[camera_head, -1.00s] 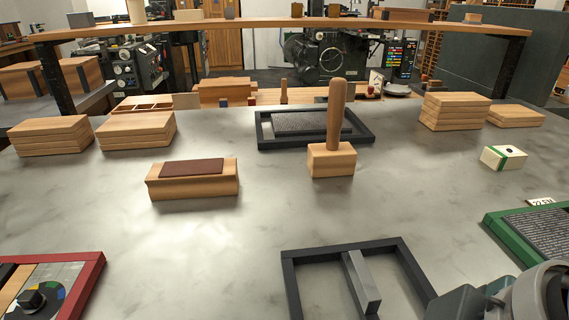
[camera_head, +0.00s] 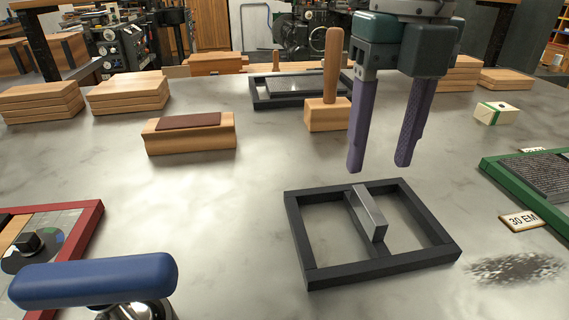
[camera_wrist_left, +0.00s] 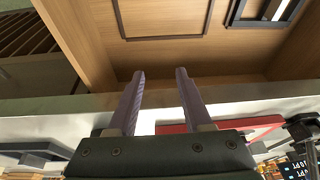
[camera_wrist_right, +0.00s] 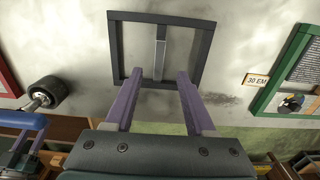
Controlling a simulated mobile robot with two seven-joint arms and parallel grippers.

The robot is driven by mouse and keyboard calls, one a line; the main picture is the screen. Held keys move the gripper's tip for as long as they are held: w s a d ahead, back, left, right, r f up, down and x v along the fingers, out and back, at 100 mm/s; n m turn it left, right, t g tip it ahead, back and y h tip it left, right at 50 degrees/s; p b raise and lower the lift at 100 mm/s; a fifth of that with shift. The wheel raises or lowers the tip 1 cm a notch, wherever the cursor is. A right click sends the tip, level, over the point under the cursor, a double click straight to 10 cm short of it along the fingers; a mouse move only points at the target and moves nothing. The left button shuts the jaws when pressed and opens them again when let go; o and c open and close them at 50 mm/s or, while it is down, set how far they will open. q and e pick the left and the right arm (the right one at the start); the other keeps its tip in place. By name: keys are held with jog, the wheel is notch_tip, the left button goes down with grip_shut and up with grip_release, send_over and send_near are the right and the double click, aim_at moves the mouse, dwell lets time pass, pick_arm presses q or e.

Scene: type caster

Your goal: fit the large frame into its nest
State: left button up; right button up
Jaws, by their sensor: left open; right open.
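The large frame (camera_head: 302,238) is a dark grey rectangle with a raised metal crossbar (camera_head: 369,213). It lies flat on the grey table in the middle front of the head view. It also shows in the right wrist view (camera_wrist_right: 204,50), ahead of the fingertips. My right gripper (camera_head: 379,168) is open and empty, with purple fingers pointing down above the frame's far side, apart from it. My left gripper (camera_wrist_left: 160,72) is open and empty, seen only in its own wrist view, facing a wooden surface with a dark rectangular outline (camera_wrist_left: 163,37). I cannot tell whether that outline is the nest.
Another dark frame (camera_head: 262,101) and a wooden mallet-like block (camera_head: 327,116) stand at the back. A green-edged tray (camera_head: 530,190) and a 30 EM label (camera_head: 523,221) are right. A red-edged tray (camera_head: 88,228) and blue handle (camera_head: 95,280) are front left. The table's centre is clear.

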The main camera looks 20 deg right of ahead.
aim_at(368, 203)
notch_tip(368, 203, down, 9)
jog(key=shift+s+b, duration=0.15)
jog(key=shift+b, duration=0.35)
grip_shut()
jog(key=shift+a+r, duration=0.1)
jog(key=shift+r, duration=0.05)
dwell(1.1)
